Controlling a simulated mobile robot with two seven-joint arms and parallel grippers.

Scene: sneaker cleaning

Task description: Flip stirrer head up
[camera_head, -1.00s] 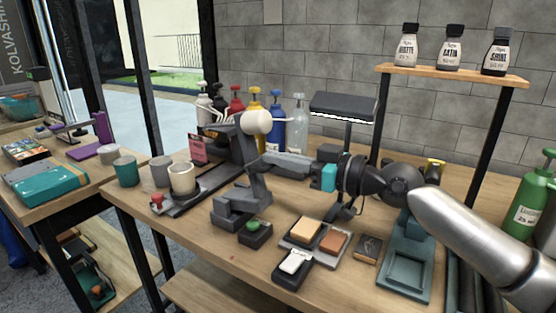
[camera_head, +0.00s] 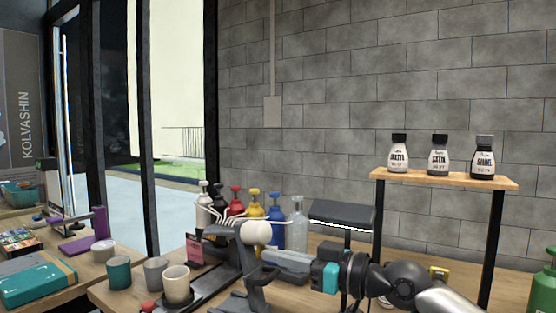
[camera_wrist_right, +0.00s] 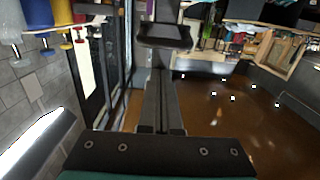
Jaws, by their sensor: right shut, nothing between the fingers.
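The stirrer (camera_head: 254,268) is a dark grey stand on the bench, its lower part cut off by the bottom edge. Its head, with a round cream knob (camera_head: 256,233), sits at the top and extends left. The cream cup (camera_head: 176,285) stands on a dark platform at left, below and apart from the head. My right gripper (camera_head: 268,257) comes in from the right, fingers shut and empty, tips close beside the stirrer's upper column; contact cannot be told. In the right wrist view, the shut fingers (camera_wrist_right: 155,95) point toward a dark part. My left gripper is not in view.
Several coloured pump bottles (camera_head: 255,222) stand behind the stirrer. A dark lamp (camera_head: 342,214) rises behind my right wrist. A wooden shelf (camera_head: 445,181) holds small bottles at right. Grey and green cups (camera_head: 118,272) stand left of the cream cup.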

